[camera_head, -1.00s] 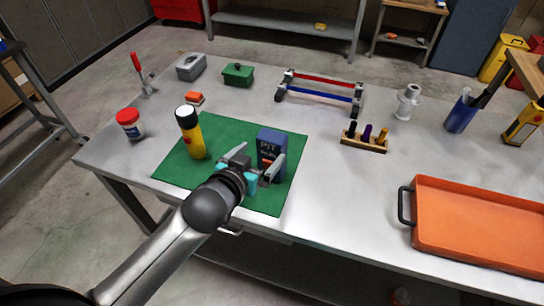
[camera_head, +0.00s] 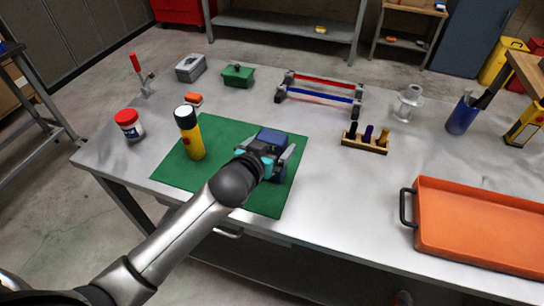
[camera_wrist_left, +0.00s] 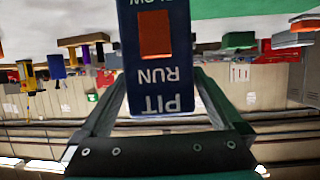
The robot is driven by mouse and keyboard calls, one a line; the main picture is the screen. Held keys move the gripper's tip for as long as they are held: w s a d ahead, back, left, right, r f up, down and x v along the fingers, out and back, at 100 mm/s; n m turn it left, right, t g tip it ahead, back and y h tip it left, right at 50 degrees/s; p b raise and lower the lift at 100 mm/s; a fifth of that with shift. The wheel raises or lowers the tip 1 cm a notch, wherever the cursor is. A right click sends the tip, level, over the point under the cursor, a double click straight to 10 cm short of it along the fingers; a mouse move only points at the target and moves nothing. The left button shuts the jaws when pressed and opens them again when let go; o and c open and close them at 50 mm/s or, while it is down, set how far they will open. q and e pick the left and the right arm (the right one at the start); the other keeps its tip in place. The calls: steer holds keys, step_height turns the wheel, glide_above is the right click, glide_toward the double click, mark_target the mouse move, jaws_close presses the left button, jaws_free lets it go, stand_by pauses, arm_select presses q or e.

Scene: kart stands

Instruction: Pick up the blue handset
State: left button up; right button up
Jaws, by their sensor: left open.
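The blue handset (camera_head: 272,136) stands upright on the green mat (camera_head: 225,131), toward its right side. In the left wrist view the handset (camera_wrist_left: 156,62) shows upside-down lettering and an orange patch. My left gripper (camera_head: 270,153) is open, with its fingers on either side of the handset. In the left wrist view the handset reaches between the two fingers; I cannot tell whether they touch it. My arm and gripper hide the handset's lower part in the head view. My right gripper is not in view.
A yellow flashlight (camera_head: 193,140) with a black and white top stands left on the mat. A red-lidded jar (camera_head: 129,126) stands further left. A wooden holder with pegs (camera_head: 364,146) and an orange tray (camera_head: 480,253) are to the right. Red and blue bars (camera_head: 320,96) stand behind.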

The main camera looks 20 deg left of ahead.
arm_select(q)
steer(key=shift+c, duration=0.4)
steer(key=c, duration=1.3)
steer(key=shift+c, duration=0.2)
